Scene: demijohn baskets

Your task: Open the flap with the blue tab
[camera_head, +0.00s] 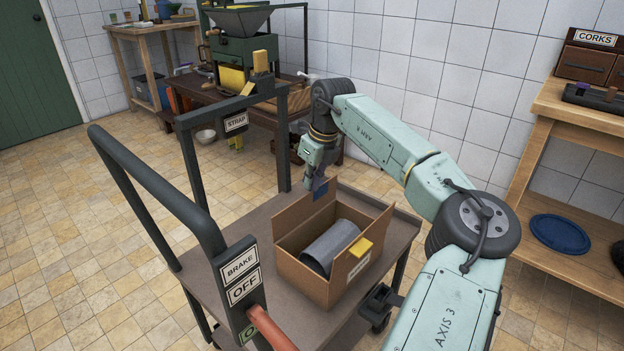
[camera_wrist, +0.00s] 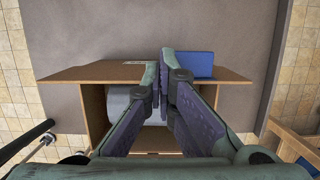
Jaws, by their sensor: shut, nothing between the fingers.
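An open cardboard box (camera_head: 300,270) stands on the grey cart. Its far flap (camera_head: 296,217) is raised off the opening and bears the blue tab (camera_head: 320,190). In the wrist view the flap (camera_wrist: 95,73) stretches across the box's far side, with the blue tab (camera_wrist: 197,65) at its far edge. My gripper (camera_head: 314,183) is shut and empty, at the flap's upper edge by the tab. In the wrist view my fingertips (camera_wrist: 161,60) lie just left of the tab; whether they touch the flap I cannot tell. A grey cylinder (camera_head: 331,246) lies inside the box.
A yellow tab (camera_head: 361,247) marks the box's near side. The cart deck (camera_head: 235,235) is bare left of the box. The corks shelf (camera_head: 570,105) stands at right.

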